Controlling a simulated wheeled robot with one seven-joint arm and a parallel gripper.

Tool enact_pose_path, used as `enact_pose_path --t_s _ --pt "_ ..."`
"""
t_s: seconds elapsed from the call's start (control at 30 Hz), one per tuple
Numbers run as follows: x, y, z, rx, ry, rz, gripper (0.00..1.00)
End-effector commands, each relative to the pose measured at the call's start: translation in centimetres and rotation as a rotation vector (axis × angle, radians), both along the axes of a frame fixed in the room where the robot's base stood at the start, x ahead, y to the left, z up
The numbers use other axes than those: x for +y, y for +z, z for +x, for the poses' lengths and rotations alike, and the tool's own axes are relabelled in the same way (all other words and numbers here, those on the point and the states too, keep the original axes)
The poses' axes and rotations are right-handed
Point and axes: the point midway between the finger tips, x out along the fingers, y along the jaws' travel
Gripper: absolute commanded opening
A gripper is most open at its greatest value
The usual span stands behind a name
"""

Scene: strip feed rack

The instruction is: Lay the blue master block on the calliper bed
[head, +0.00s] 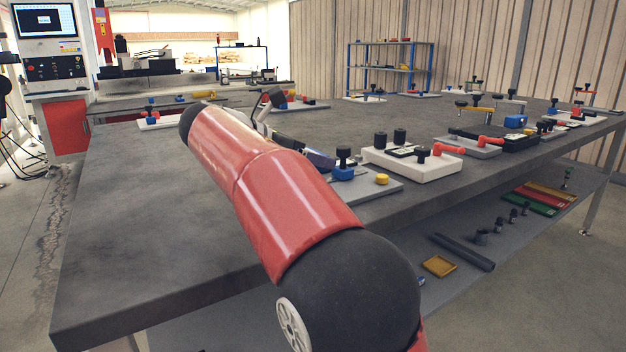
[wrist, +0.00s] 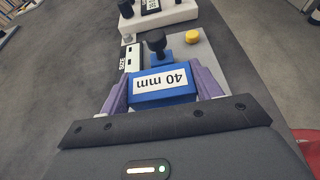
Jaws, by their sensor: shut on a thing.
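The blue master block (wrist: 166,90), marked "40 mm", is between the purple fingers of my gripper (wrist: 164,80) in the wrist view. My gripper is shut on it. Just beyond it is a grey plate (wrist: 207,62), which looks like the calliper bed, with a blue piece under a black knob (wrist: 156,42), a yellow button (wrist: 193,37) and a "SIZE" scale (wrist: 129,56). The plate (head: 385,191) also shows in the head view, where my arm hides most of the gripper and block. I cannot tell whether the block touches the plate.
More fixtures line the table's right side, one with a blue block (head: 515,121). The table (head: 150,215) is bare at left. A lower shelf holds small parts.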

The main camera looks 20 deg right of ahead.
Motion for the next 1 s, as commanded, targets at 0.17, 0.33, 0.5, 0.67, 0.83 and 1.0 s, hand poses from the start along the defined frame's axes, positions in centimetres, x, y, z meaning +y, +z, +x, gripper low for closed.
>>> enact_pose_path --t_s 0.17,0.33,0.5,0.67,0.83,1.0 --pt "0.3 -1.9 -0.2 -0.003 0.001 -0.001 0.18" --pt "0.7 -3.6 -0.5 -0.003 0.003 -0.001 0.18" --pt "0.8 -3.5 -0.6 -0.003 0.002 -0.001 0.18" --pt "0.8 -3.4 -0.6 -0.003 0.002 -0.001 0.18" --pt "0.8 -3.9 -0.5 0.000 0.002 0.000 0.66" --pt "0.8 -3.9 -0.5 0.000 0.002 0.000 0.85"
